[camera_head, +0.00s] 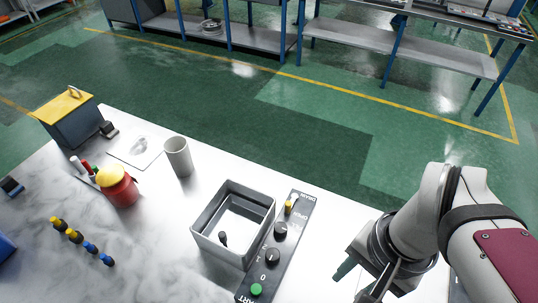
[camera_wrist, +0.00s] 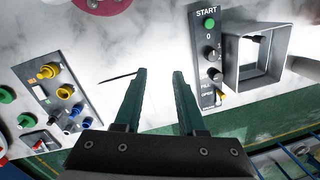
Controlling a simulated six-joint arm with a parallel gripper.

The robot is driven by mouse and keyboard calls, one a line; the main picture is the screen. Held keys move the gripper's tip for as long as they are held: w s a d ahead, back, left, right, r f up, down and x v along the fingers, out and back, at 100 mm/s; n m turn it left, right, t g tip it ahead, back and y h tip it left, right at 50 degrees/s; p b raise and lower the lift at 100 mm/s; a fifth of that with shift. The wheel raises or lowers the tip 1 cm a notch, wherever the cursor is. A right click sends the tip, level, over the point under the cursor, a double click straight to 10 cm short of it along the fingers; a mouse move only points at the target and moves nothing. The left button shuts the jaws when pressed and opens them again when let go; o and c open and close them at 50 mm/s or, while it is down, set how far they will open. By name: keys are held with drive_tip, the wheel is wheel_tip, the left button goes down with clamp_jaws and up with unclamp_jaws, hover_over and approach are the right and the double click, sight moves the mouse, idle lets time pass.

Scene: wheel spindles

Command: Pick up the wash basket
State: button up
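My gripper (camera_wrist: 160,73) shows two dark green fingers standing apart with nothing between them. In the head view my gripper (camera_head: 362,284) is low, right of the control panel, partly hidden by my wrist. I cannot clearly make out a wash basket. A grey square open-topped tank (camera_head: 257,221) stands on the table with a small dark knobbed piece (camera_head: 223,238) inside; the tank also shows at the right of the wrist view (camera_wrist: 233,68). A thin dark rod-like line (camera_wrist: 118,77) lies left of the fingers.
A control panel (camera_head: 272,252) with knobs and a green button adjoins the tank. A grey cup (camera_head: 177,156), red jar with yellow lid (camera_head: 118,187) and yellow-lidded box (camera_head: 69,120) stand left. A valve panel (camera_wrist: 58,92) is left in the wrist view.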

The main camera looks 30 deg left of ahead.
drive_tip(key=w+a+n, duration=0.2)
drive_tip(key=w+a, duration=0.3)
drive_tip(key=a, duration=0.3)
drive_tip(key=n+h, duration=0.1)
drive_tip(key=n, duration=0.3)
hover_over(224, 240)
wheel_tip(224, 240, down, 6)
drive_tip(key=shift+t, duration=0.3)
drive_tip(key=f, duration=1.4)
drive_tip(key=shift+w+a+f, duration=0.3)
drive_tip(key=shift+a+f, duration=0.1)
clamp_jaws()
